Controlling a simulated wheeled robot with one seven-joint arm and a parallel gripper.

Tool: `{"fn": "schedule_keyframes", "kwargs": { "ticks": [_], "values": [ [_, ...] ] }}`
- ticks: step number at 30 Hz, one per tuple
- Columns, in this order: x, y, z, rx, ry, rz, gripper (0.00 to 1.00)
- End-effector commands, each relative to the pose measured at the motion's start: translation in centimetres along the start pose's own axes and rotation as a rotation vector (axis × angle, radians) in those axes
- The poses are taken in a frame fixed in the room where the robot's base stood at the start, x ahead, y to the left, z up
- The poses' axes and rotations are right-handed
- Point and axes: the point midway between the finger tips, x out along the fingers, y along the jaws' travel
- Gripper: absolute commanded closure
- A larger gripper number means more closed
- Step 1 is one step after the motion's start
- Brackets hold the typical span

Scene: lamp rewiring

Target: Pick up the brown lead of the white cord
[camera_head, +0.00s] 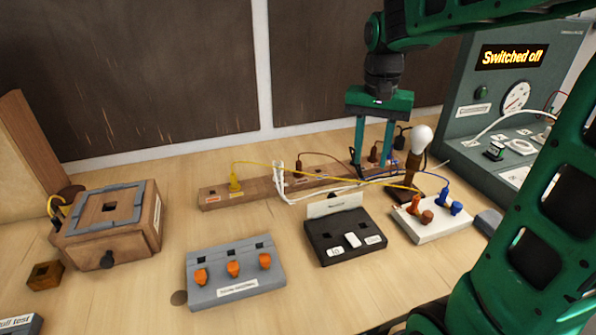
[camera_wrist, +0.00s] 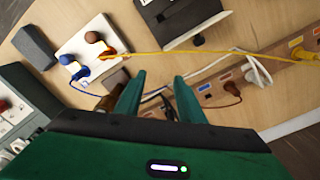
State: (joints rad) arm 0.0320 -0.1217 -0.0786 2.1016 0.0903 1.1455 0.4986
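My gripper (camera_head: 372,160) points down over the right part of the long wooden terminal bar (camera_head: 212,198). Its fingers are apart with nothing clearly between them; the wrist view also shows the parted fingers (camera_wrist: 158,88). A thin brown lead (camera_head: 325,154) arches along the bar, left of my gripper. In the wrist view a brown plug end (camera_wrist: 233,88) sits on the bar, to the right of the fingers. The white cord (camera_wrist: 258,72) lies beside it, and its white pieces (camera_head: 279,175) stand at the bar in the head view. Where the brown lead joins the cord is unclear.
A bulb (camera_head: 421,138) on a brown stand is close right of my gripper. A yellow lead (camera_head: 330,173) crosses in front. A white block (camera_head: 430,232) with blue and orange plugs, a black switch box (camera_head: 345,262) and a grey box (camera_head: 205,290) stand nearer.

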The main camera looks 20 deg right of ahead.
Motion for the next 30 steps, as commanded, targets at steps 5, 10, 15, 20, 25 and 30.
{"fn": "schedule_keyframes", "kwargs": {
  "ticks": [5,10,15,20,25,30],
  "values": [
    [-0.8,-10.0,-2.6,0.038,-0.005,-0.007,0.65],
    [-1.0,-16.2,-3.2,0.073,-0.014,-0.017,0.65],
    [-0.7,-18.7,-3.2,0.090,-0.019,-0.021,0.65],
    [1.3,-18.9,-3.2,0.094,-0.021,-0.020,0.65],
    [3.7,-18.8,-3.2,0.095,-0.021,-0.020,0.65],
    [4.7,-18.8,-3.3,0.095,-0.019,-0.022,0.65]
  ]
}}
